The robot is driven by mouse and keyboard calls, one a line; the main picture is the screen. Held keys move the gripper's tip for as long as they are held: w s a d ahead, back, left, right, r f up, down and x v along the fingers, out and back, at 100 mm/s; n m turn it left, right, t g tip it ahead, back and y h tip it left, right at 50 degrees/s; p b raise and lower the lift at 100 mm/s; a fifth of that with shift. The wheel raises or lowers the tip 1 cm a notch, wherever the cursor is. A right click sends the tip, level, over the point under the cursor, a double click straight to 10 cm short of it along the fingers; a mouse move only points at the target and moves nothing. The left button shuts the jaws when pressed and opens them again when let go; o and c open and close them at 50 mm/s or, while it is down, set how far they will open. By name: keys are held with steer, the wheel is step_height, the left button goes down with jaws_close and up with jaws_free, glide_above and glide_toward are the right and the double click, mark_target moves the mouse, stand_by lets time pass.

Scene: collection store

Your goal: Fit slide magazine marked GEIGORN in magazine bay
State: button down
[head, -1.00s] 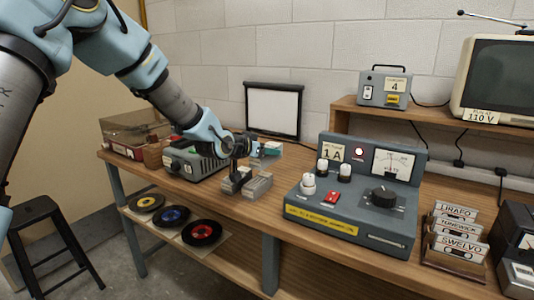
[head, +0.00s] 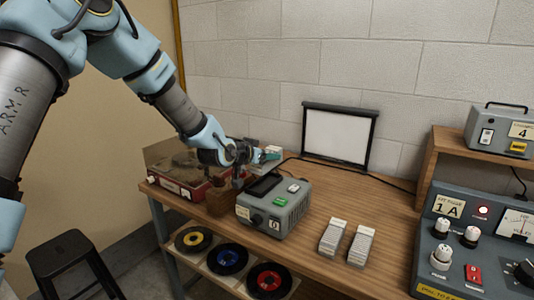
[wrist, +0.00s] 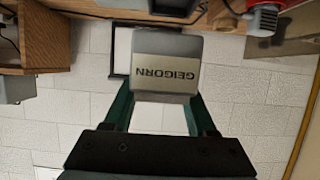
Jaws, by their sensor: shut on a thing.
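My gripper (head: 256,157) is shut on the slide magazine (wrist: 166,68), a grey box whose label GEIGORN reads upside down in the wrist view. In the head view the held magazine (head: 272,152) is small and partly hidden by the fingers. It is in the air above the rear of the grey slide projector (head: 285,216). The projector has a dark recess (head: 264,187) in its top, which looks like the magazine bay; its inside cannot be made out. In the wrist view the fingers (wrist: 162,112) grip the magazine at both sides.
Two other slide magazines, one (head: 332,237) beside another (head: 361,245), lie right of the projector. A record player (head: 185,190) stands to its left, a small screen (head: 338,137) behind. A control console (head: 450,262) is at right.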

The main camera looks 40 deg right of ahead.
steer(key=shift+w+f, duration=0.1)
steer(key=shift+w, duration=0.3)
steer(key=shift+f+b, duration=1.35)
steer(key=shift+f, duration=1.35)
steer(key=shift+b, duration=0.6)
steer(key=shift+f+b, duration=0.6)
steer(key=shift+f, duration=0.05)
steer(key=shift+c, duration=2.4)
jaws_free()
steer(key=shift+a, duration=0.1)
steer(key=p+v, duration=0.1)
steer(key=v, duration=1)
steer(key=shift+p, duration=0.3)
steer(key=shift+w+r, duration=0.1)
